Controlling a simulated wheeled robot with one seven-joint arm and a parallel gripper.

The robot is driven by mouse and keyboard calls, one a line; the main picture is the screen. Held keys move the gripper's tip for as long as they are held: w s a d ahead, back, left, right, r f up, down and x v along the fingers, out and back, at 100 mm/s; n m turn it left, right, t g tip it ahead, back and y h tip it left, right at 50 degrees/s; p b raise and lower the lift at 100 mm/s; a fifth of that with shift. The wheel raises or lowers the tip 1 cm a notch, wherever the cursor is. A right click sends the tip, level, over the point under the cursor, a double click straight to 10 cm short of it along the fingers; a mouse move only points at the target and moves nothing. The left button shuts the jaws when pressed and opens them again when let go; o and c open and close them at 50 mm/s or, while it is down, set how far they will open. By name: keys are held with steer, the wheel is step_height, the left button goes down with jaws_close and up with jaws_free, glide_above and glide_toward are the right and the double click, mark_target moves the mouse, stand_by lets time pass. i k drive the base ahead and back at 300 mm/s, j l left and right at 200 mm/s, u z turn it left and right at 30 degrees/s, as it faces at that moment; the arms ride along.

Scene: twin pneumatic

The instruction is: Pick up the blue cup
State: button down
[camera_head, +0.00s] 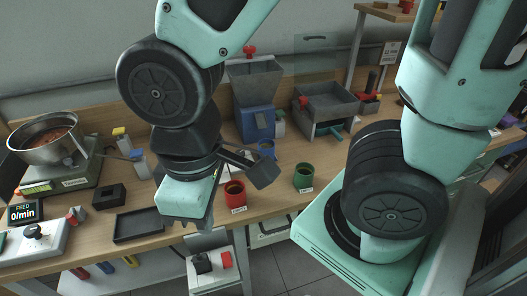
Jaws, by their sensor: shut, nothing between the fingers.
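The blue cup (267,148) stands on the wooden workbench, behind and right of my gripper. A dark block on my wrist lies just in front of it, and its lower part is partly hidden. My gripper (196,222) points down near the bench's front edge, left of the red cup (235,191). It is shut and empty, apart from the blue cup. The fingertips are small and partly hidden by the gripper's body.
A green cup (304,176) stands to the right. A blue machine with a grey hopper (255,84) and a grey tray stand (327,102) are behind. At left are a scale with a metal bowl (42,136) and a black tray (138,226). A lower stand (213,262) is in front.

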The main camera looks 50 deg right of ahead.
mark_target(266, 146)
steer(key=l+z, duration=0.9)
